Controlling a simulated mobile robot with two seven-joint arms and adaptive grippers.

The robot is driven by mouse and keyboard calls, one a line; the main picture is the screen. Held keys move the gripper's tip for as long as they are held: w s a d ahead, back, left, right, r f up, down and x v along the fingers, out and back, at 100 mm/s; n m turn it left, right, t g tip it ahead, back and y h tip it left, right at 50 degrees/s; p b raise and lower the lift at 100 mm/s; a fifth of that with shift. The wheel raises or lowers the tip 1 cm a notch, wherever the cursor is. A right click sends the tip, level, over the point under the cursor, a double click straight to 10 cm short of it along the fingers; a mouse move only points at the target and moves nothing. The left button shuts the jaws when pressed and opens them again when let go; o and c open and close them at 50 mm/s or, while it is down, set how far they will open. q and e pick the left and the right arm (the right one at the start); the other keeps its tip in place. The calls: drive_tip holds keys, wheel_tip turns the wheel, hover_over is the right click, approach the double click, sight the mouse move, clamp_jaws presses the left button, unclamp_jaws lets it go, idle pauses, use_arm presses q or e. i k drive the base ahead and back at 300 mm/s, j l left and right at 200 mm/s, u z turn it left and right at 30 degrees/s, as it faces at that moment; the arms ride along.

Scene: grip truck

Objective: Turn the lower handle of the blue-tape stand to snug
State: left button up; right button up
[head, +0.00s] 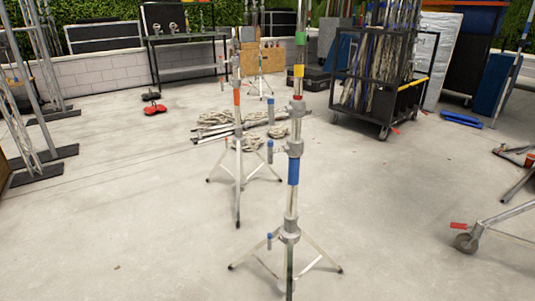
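The blue-tape stand (293,171) stands upright in the middle foreground on a low tripod base. Its blue band sits on the lower pole, with red, yellow and green bands higher up. The lower handle (269,241) is a small blue grip hanging left of the lowest collar (290,234), just above the spread legs. An upper handle (270,152) sticks out left of a higher collar (295,148). How tight either handle is cannot be seen. Neither of my grippers is in view.
A second stand with orange tape (236,97) stands just behind to the left. Coiled rope and poles (225,128) lie behind it. A wheeled rack (388,70) stands at the back right. A caster leg (470,241) reaches in at right.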

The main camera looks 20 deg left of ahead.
sight(271, 152)
drive_tip(key=j+z, duration=0.15)
drive_tip(key=j, duration=1.3)
